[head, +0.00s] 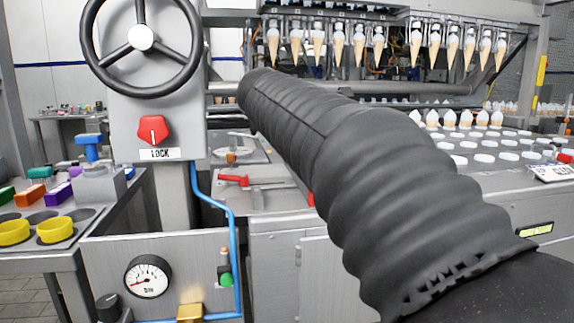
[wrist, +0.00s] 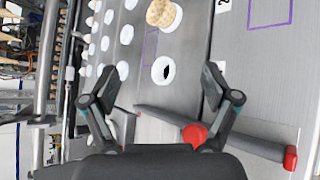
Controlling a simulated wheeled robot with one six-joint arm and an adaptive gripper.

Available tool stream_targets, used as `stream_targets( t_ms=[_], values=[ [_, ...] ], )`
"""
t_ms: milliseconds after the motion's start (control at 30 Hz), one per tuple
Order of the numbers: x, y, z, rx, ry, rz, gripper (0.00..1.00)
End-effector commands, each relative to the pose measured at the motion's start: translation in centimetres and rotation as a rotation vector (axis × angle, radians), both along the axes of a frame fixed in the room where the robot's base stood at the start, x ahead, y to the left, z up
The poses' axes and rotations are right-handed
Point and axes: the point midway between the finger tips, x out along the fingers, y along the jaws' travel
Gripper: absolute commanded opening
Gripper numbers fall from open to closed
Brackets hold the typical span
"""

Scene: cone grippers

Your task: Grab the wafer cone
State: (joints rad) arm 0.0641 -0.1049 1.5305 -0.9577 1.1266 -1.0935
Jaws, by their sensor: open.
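My gripper (wrist: 160,78) is open in the wrist view, with its two dark fingers spread and nothing between their tips. A tan, rough-textured round piece (wrist: 162,12), possibly a wafer cone, sits at the top edge beyond the fingertips, against a white ring. It is apart from the gripper and partly cut off. A white ring with a dark hole (wrist: 164,70) shows between the fingers, on the grey surface. In the head view, several wafer cones (head: 359,45) with white tops hang point down in a row. My gripper is hidden behind my black-sleeved arm there.
A red-ended lever (wrist: 290,158) and a red knob (wrist: 194,134) lie near the fingers. A grey plate with white-ringed holes (head: 480,143) is at right, with a row of cones (head: 464,118) behind. A handwheel (head: 141,38) and a table with yellow rings (head: 57,229) are left.

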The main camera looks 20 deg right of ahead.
Motion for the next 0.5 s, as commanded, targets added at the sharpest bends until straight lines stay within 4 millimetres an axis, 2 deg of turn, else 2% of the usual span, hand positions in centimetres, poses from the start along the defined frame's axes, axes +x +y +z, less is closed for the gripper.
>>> stream_targets(
  t_ms=[33,200,300,500],
  values=[
    [1.2,-0.9,-0.5,-0.066,0.117,0.003,0.87],
    [3.1,-3.1,-1.4,-0.242,0.477,0.016,0.87],
    [3.8,-3.8,-1.8,-0.297,0.615,0.021,0.87],
    [4.3,-4.6,-2.1,-0.341,0.743,0.025,0.87]
  ],
)
